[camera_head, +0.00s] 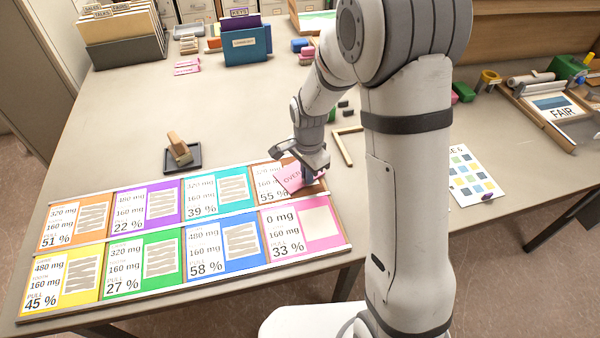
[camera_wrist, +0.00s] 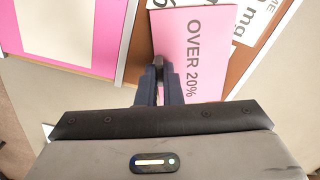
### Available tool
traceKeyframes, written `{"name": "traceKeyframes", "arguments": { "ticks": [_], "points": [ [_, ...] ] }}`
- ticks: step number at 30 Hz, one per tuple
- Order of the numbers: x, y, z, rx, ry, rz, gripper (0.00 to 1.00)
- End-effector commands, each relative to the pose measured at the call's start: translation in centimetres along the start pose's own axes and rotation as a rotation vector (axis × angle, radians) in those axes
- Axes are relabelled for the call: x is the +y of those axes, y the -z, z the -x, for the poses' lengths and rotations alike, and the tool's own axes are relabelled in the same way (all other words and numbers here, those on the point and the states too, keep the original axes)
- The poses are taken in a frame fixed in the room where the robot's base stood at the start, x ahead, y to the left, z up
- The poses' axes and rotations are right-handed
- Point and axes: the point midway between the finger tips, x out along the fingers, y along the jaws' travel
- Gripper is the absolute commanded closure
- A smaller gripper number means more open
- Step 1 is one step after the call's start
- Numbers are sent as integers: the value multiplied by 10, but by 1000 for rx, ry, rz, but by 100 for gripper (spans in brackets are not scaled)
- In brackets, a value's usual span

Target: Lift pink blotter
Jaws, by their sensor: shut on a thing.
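A pink card printed "OVER 20%" (camera_head: 289,178) is at my gripper (camera_head: 307,178), over the brown panel (camera_head: 263,171) in the top row. In the wrist view the fingers (camera_wrist: 160,78) are shut on the edge of the pink card (camera_wrist: 205,45). Whether the card touches the panel, I cannot tell. The pink panel (camera_head: 288,244) below reads "0 mg", "160 mg" and "33 %" and has a plain cream patch (camera_head: 320,221). It also shows at the left of the wrist view (camera_wrist: 104,35). No separate thing is clearly a pink blotter.
Several other coloured panels (camera_head: 215,258) lie in two rows at the table's front edge. A wooden stamp (camera_head: 179,149) stands in a black tray (camera_head: 196,152). A blue file box (camera_head: 246,47) and pink slips (camera_head: 187,67) lie farther back. The table's left middle is clear.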

Motion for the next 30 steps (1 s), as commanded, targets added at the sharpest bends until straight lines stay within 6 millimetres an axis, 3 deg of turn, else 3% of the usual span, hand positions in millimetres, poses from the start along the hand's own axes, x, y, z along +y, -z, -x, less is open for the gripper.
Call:
{"name": "traceKeyframes", "arguments": {
  "ticks": [11, 30],
  "points": [
    [0, 0, 4, 0, 0, 0, 100],
    [0, 0, 37, 0, 0, 1, 100]
  ]
}}
